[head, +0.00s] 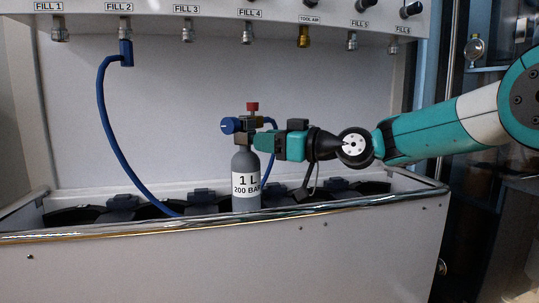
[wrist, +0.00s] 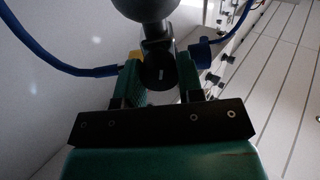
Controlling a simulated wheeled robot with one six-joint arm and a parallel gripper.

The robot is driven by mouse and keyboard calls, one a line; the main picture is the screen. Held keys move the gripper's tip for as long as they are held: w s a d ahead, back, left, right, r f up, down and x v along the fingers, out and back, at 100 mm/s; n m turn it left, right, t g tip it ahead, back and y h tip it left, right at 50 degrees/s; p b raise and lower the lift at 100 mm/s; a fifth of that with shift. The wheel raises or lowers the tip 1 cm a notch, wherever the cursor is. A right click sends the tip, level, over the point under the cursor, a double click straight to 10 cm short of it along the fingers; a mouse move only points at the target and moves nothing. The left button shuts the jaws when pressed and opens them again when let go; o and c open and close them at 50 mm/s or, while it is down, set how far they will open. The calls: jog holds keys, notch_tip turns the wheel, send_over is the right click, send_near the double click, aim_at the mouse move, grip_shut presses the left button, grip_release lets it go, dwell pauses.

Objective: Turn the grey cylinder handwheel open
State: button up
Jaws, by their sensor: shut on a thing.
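The grey cylinder (head: 246,168), marked "1 L 200 BAR", stands upright at the front of the trough in the head view. Its valve carries a blue round knob (head: 230,125) on the left and a red piece (head: 252,107) on top. My gripper (head: 267,142) reaches the valve from the right. In the wrist view my gripper (wrist: 162,76) has a finger on each side of a dark round handwheel (wrist: 158,74) with a small white mark, and is shut on it. The cylinder shows dark at the top there. In the head view, my gripper hides the handwheel.
A blue hose (head: 112,135) hangs from the FILL 2 outlet (head: 126,52) into the trough. Another hose length (head: 275,165) passes behind my gripper. The trough's metal rim (head: 130,226) runs in front of the cylinder.

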jog(key=shift+f+n+b, duration=0.1)
jog(key=shift+n+b, duration=1.6)
jog(key=shift+n, duration=0.5)
jog(key=o, duration=0.9)
jog(key=p+v, duration=0.4)
jog(key=v, duration=1.3)
jog(key=shift+d+r, duration=0.2)
jog(key=shift+r, duration=0.1)
